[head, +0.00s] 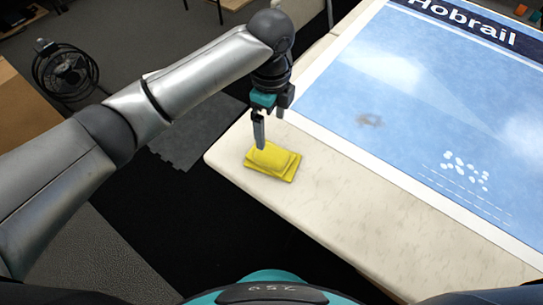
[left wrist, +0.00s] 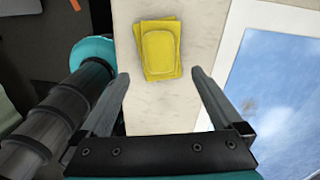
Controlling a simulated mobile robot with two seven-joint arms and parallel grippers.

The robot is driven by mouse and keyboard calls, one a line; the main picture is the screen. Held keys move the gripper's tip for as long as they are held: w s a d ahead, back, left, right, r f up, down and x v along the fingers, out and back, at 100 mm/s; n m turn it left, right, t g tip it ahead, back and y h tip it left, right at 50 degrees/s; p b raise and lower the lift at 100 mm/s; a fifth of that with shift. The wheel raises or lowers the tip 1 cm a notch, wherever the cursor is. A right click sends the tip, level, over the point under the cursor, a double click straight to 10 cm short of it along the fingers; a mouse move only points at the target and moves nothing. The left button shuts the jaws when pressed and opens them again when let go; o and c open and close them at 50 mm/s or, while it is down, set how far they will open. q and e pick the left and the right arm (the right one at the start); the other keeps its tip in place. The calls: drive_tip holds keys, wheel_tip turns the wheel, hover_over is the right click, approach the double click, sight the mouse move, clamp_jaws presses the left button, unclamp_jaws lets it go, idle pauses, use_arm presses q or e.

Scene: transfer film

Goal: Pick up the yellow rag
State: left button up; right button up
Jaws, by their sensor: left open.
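The yellow rag (head: 273,162) lies folded and flat on the pale tabletop (head: 330,205), near its left corner. In the left wrist view the rag (left wrist: 160,49) is at the top, beyond the fingertips and roughly centred between their lines. My left gripper (head: 259,142) points down over the far side of the rag in the head view. Its two fingers stand wide apart with nothing between them in the left wrist view (left wrist: 158,75). Whether a fingertip touches the rag cannot be told from the head view. My right gripper is in neither view.
A large blue printed sheet (head: 400,75) with a white border covers much of the tabletop to the right of the rag. The table's left and front edges are close to the rag. A black fan (head: 66,70) stands on the floor at the left.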

use_arm(q)
drive_tip(key=b, duration=0.1)
hover_over(271, 153)
drive_tip(key=f, duration=0.6)
drive_tip(key=shift+w, duration=0.2)
drive_tip(key=shift+f+b, duration=0.25)
drive_tip(key=shift+b, duration=0.05)
wheel_tip(271, 153, down, 5)
drive_tip(key=shift+s+d+r+b, duration=0.1)
drive_tip(key=shift+s+r+b, duration=0.1)
drive_tip(key=shift+b, duration=0.75)
drive_tip(key=shift+f, duration=0.1)
drive_tip(key=c, duration=1.2)
drive_tip(key=shift+c, duration=0.2)
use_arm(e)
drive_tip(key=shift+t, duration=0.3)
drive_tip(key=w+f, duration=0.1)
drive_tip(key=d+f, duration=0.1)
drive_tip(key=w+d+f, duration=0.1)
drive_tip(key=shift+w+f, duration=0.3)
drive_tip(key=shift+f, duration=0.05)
